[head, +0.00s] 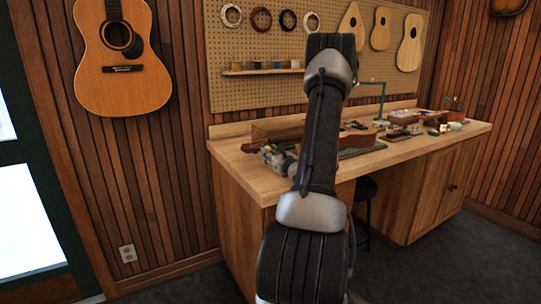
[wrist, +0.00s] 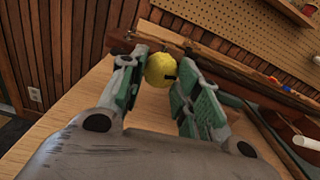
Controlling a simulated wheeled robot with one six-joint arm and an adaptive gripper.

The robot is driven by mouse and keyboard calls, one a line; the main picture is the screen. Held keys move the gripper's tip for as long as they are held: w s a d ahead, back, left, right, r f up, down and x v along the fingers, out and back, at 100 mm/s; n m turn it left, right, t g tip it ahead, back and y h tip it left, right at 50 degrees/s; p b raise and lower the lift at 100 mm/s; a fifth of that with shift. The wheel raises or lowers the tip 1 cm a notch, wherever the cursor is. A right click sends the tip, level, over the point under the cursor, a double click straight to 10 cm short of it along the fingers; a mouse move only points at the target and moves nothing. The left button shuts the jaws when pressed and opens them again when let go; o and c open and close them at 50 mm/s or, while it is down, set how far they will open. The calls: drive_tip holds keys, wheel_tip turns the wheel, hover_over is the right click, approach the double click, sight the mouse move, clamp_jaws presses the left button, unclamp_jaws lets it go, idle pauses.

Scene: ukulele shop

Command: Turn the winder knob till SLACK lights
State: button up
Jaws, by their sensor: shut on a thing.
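The yellow winder knob (wrist: 160,69) sits between the two green-padded fingers of my gripper (wrist: 158,85) in the wrist view. My gripper is shut on it. A short dark mark shows on the knob's right side. Behind the knob runs a brown wooden part (wrist: 232,72) of the bench rig. No SLACK light can be made out in either view.
The wooden workbench (head: 232,160) carries a ukulele body (head: 358,139) and small parts farther right. A white cylinder (wrist: 307,143) shows at the wrist view's right edge. A dark stool (head: 366,187) stands below the bench. The bench surface left of my gripper is bare.

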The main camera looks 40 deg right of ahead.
drive_tip(key=n, duration=1.1)
drive_tip(key=shift+n, duration=0.3)
idle(0.4)
drive_tip(key=o, duration=1)
drive_tip(key=shift+s, duration=0.1)
drive_tip(key=v, duration=1.1)
drive_tip(key=shift+s, duration=0.4)
